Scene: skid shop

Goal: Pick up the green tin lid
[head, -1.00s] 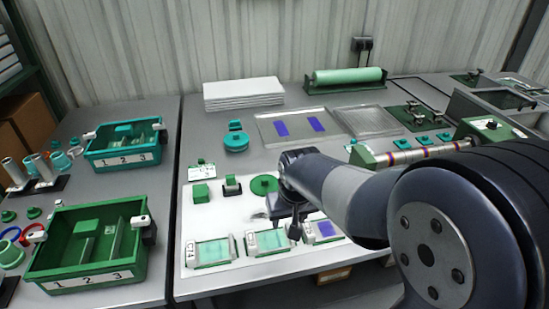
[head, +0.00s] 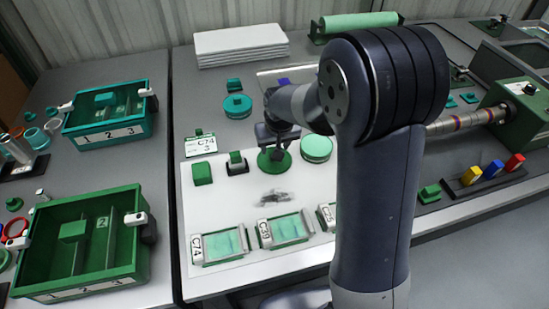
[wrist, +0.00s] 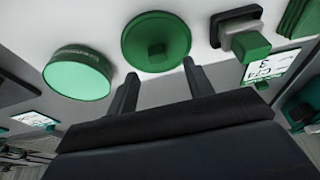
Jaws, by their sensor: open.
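The green tin lid (head: 281,167) is a flat dark green disc lying on the white mat. In the wrist view the lid (wrist: 172,33) shows a square knob at its middle. My gripper (head: 274,153) is over the lid in the head view and hides part of it. In the wrist view my gripper (wrist: 160,76) is open, its two fingers apart, with the knob in line with the gap and nothing between the fingertips. A round green tin (head: 316,147) with a pale top stands beside the lid; it also shows in the wrist view (wrist: 78,75).
A green block on a dark holder (head: 237,165) and a green block (head: 202,173) stand left of the lid. Labelled trays, one marked C74 (head: 220,246), line the mat's front. A green bin (head: 80,240) sits at left. A small dark patch (head: 275,195) marks the mat.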

